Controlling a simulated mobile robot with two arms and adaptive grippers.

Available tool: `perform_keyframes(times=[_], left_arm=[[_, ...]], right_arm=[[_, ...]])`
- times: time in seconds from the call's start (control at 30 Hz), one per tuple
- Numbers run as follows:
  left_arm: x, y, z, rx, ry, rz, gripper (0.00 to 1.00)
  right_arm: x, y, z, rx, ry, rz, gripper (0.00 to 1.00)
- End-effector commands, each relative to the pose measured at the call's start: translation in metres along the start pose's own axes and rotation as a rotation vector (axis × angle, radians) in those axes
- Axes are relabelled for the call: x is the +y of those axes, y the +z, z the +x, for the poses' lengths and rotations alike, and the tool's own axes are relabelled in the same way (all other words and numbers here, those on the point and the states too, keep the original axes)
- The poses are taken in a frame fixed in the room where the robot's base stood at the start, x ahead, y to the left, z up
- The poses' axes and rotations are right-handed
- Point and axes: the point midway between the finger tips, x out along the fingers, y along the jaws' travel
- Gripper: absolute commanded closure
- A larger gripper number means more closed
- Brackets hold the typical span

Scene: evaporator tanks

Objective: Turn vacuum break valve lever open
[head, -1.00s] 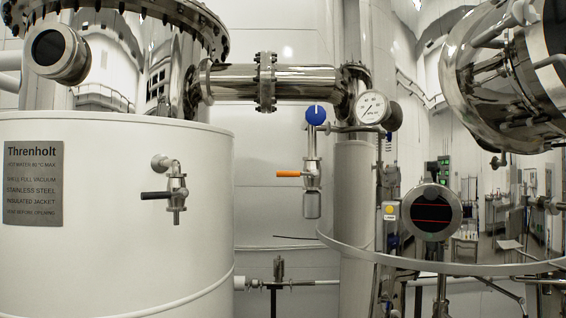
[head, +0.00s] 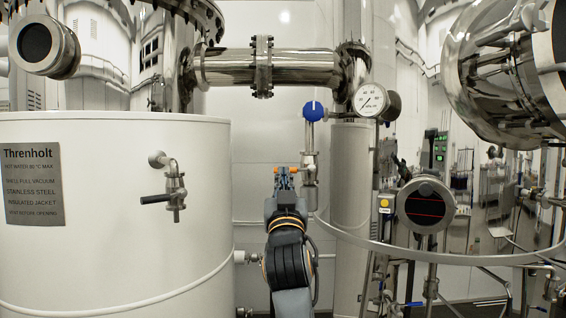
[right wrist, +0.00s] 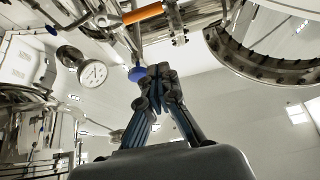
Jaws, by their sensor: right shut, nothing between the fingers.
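The valve with the orange lever (head: 293,170) stands on the thin vertical pipe below the blue round knob (head: 313,111). In the head view my right gripper (head: 284,176) is in front of the lever and hides most of it. In the right wrist view the orange lever (right wrist: 143,14) lies level near the top edge, apart from the fingertips. There my right gripper (right wrist: 158,72) has its fingertips together with nothing between them. The blue knob also shows behind the fingertips (right wrist: 136,74). My left gripper is not in view.
A white tank (head: 110,250) with a black-levered tap (head: 155,199) fills the left. A pressure gauge (head: 371,100) sits right of the knob. A curved pale rail (head: 430,257) and a round dark-faced display (head: 425,206) stand at the right.

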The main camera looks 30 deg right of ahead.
Motion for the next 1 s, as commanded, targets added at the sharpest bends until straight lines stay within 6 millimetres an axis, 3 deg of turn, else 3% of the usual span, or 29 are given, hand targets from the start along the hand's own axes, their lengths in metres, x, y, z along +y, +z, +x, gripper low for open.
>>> perform_keyframes(times=[0.17,0.57,0.73,1.0], left_arm=[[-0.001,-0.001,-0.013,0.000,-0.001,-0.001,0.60],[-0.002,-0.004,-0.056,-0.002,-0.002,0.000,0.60],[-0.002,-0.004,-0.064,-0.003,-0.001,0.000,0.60],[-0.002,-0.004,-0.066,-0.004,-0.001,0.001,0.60]], right_arm=[[0.002,-0.007,0.020,0.005,0.005,0.001,1.00],[0.002,-0.008,0.102,0.003,0.003,0.000,1.00],[0.001,0.020,0.092,0.000,0.001,0.002,1.00],[0.001,0.035,0.086,0.004,0.002,0.002,1.00]])
